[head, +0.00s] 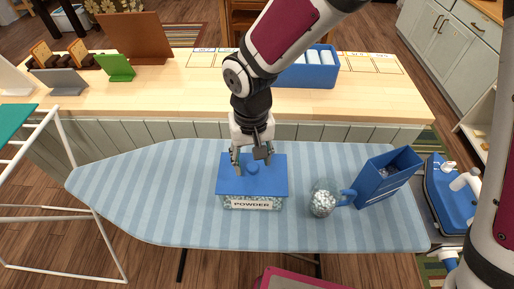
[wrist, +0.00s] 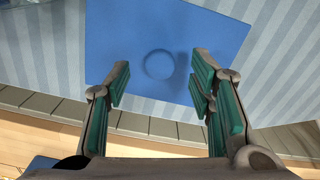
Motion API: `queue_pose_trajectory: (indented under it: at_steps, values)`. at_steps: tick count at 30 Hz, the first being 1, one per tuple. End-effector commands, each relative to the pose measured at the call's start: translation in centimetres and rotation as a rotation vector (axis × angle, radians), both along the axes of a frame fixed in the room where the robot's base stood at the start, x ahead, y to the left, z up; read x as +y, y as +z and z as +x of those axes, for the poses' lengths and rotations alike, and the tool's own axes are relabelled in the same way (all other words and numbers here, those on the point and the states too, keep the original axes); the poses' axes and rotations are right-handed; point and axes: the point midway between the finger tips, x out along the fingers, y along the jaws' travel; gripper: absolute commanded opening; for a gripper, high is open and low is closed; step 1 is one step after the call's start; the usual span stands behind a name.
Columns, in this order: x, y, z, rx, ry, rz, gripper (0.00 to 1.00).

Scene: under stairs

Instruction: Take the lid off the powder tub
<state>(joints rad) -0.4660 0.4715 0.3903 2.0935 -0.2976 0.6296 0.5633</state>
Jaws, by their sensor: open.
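The powder tub (head: 252,203) stands on the striped ironing board, with a "POWDER" label on its front and speckled contents showing. Its flat blue lid (head: 276,180) covers the top, with a round blue knob (head: 253,168) in the middle. The lid (wrist: 215,30) and its knob (wrist: 159,64) also show in the wrist view. My gripper (head: 251,157) is open and points down over the rear part of the lid. In the wrist view the fingers (wrist: 160,80) are spread to either side of the knob, and nothing is between them. I cannot tell the exact height above the knob.
A clear cup of speckled powder with a blue handle (head: 323,200) and a tilted blue box (head: 385,180) stand right of the tub. The board's left part (head: 140,195) is clear. Behind is a wooden counter (head: 190,100) with a blue bin (head: 310,72) and stands.

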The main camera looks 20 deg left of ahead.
Motion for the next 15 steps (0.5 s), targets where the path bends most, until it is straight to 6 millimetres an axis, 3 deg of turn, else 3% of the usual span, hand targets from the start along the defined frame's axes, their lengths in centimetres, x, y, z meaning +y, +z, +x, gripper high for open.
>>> queue_pose_trajectory:
  at_steps: [6, 15]
  values:
    - [0.0, -2.4, -0.1, 0.001, 0.001, 0.0, 0.49]
    - [0.0, -3.2, 0.0, -0.001, 0.0, 0.0, 0.49]
